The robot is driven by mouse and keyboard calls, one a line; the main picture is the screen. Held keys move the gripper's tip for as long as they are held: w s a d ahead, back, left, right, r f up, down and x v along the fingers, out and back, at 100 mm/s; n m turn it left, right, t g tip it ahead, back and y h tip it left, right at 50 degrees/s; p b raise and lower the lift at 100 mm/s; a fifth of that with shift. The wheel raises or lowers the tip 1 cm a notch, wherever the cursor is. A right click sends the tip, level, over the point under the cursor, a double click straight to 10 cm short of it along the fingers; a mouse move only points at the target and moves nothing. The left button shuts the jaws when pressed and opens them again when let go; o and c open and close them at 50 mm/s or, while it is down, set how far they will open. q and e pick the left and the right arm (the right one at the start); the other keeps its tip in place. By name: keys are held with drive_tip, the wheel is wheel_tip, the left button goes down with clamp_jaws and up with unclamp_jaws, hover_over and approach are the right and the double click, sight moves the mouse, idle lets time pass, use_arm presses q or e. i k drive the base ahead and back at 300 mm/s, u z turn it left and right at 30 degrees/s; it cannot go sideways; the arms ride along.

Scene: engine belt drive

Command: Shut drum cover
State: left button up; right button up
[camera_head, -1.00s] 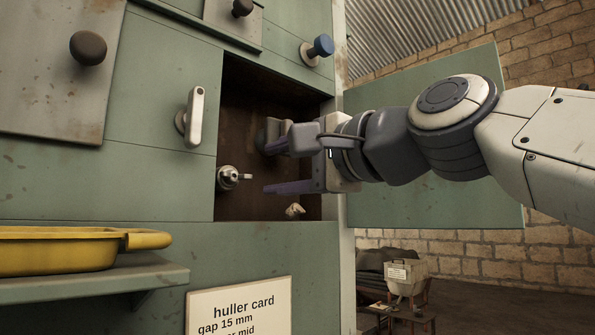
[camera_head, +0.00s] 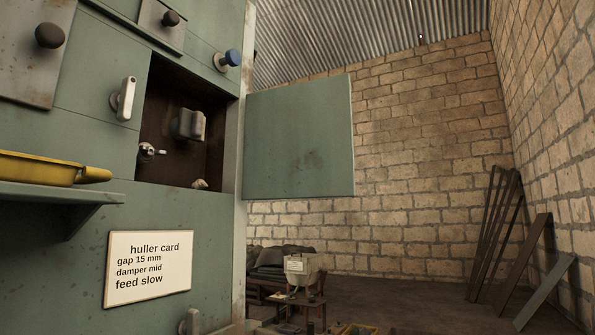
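The drum cover (camera_head: 300,140) is a flat green panel standing open to the right of the dark drum opening (camera_head: 172,92) in the green machine. It appears to be attached along the opening's right edge. Inside the opening a grey block-like part (camera_head: 189,125) sticks out from the back. A silver fitting (camera_head: 148,152) is at the opening's left edge, and a small pale lump (camera_head: 200,184) lies at its floor. Neither of my grippers is in view.
A yellow tray (camera_head: 40,168) sits on a green shelf (camera_head: 70,193) at left. Planks (camera_head: 490,230) lean on the right wall. The space before the cover looks free.

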sight(299, 143)
drive_tip(key=z, duration=1.2)
drive_tip(key=i, duration=2.95)
drive_tip(key=u, duration=3.55)
